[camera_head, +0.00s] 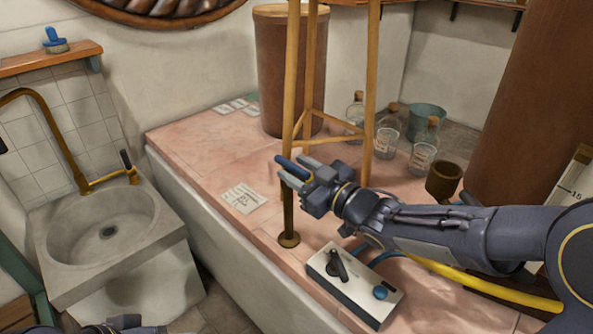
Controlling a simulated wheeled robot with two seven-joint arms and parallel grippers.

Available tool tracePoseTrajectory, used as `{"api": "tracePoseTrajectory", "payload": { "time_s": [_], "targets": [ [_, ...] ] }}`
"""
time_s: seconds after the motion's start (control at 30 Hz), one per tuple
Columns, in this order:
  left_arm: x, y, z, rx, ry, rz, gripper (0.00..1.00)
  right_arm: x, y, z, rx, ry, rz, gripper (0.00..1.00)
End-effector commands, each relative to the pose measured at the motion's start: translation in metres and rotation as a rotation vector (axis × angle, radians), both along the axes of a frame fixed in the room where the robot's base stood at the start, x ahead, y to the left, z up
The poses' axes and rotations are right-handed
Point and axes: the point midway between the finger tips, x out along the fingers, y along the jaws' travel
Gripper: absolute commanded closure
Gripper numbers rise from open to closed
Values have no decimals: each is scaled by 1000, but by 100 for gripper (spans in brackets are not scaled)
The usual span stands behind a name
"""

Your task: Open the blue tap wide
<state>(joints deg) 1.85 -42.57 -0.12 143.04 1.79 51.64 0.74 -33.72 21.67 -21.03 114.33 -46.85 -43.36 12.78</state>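A long blue handle (289,166), which looks like the blue tap's lever, sits at the top of a slim brass post (288,215) on the pink tiled ledge. My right gripper (300,170) is at this handle, with one grey finger on either side of it. The fingers look spread apart, with a gap on the far side; whether the near finger touches the handle I cannot tell. The gripper hides the joint between handle and post. Only a dark piece of my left arm shows at the bottom left edge; its fingers are out of the picture.
A white control box (353,288) with a black lever and blue knob lies below my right arm. A wooden stand (369,90), glass bottles (387,135) and a brown cup (444,182) are behind. A stone sink (98,228) with a brass tap (65,155) is at left.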

Motion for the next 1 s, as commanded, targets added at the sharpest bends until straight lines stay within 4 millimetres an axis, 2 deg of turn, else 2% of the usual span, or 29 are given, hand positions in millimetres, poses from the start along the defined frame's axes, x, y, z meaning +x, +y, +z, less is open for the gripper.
{"api": "tracePoseTrajectory", "payload": {
  "time_s": [0.33, 0.63, 0.83, 1.0],
  "targets": [
    [0, 0, -1, 0, 0, 0, 42, 4, 4, 0, 0, 0, -1, 61],
    [0, 0, -1, 0, 0, 0, 42, 4, 4, 0, 0, 0, -1, 100],
    [0, 0, -3, 0, 0, 0, 42, 4, 4, 0, 0, 0, -7, 100],
    [0, 0, -12, 0, 0, 0, 42, 2, 5, -2, 1, -1, -40, 100]
  ]
}}
